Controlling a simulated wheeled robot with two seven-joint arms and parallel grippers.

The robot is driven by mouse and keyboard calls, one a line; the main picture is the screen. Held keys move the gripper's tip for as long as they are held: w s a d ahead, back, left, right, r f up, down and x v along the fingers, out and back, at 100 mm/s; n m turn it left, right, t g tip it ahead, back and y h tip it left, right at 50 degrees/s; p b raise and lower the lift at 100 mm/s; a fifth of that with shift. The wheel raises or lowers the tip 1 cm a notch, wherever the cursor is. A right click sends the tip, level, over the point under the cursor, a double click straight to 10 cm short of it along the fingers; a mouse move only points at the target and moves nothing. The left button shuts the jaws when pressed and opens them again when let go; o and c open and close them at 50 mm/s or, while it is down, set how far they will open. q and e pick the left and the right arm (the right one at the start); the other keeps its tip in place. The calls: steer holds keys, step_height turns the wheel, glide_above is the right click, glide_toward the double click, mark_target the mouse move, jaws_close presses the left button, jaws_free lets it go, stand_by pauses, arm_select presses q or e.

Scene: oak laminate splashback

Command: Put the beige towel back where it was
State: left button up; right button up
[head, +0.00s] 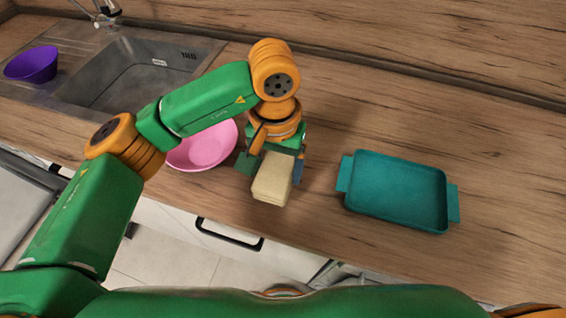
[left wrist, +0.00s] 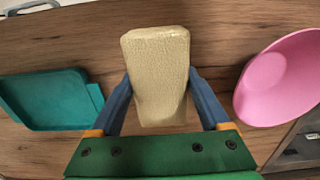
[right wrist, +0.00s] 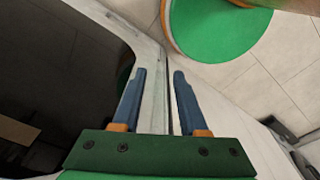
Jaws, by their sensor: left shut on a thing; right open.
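The beige towel (head: 272,179) is a folded block held in my left gripper (head: 272,165). It hangs over the wooden counter, between the pink bowl and the teal tray. In the left wrist view the towel (left wrist: 158,75) sits between the two blue fingers of my left gripper (left wrist: 160,100), which press on its sides. Whether it touches the counter is hard to tell. My right gripper (right wrist: 157,95) is open and empty in the right wrist view, its fingers apart, away from the counter top. It does not show in the head view.
A pink bowl (head: 205,150) stands left of the towel, partly behind my left arm. A teal tray (head: 397,192), empty, lies to the right. A sink (head: 135,80) and a purple bowl (head: 31,64) are at the back left. Counter (head: 500,120) around the tray is clear.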

mark_target(283, 158)
arm_select(q)
steer(key=shift+w+d+f, duration=0.3)
steer(key=shift+w+f, duration=0.15)
steer(key=shift+f, duration=0.1)
steer(key=shift+w+d+f, duration=0.3)
steer(key=shift+w+f, duration=0.1)
steer(key=shift+f, duration=0.1)
step_height(283, 158, down, 3)
steer(key=shift+a+r+p, duration=0.1)
steer(key=shift+r+p, duration=0.05)
steer(key=shift+p, duration=1.1)
steer(key=shift+f, duration=0.3)
steer(key=shift+f+b, duration=0.25)
steer(key=shift+b, duration=0.25)
steer(key=o, duration=1.4)
steer(key=shift+r, duration=0.1)
steer(key=shift+r+p, duration=0.15)
steer(key=shift+p, duration=0.15)
steer(key=shift+r, duration=0.2)
step_height(283, 158, up, 11)
steer(key=b, duration=0.3)
steer(key=shift+f, duration=0.1)
steer(key=shift+r, duration=0.45)
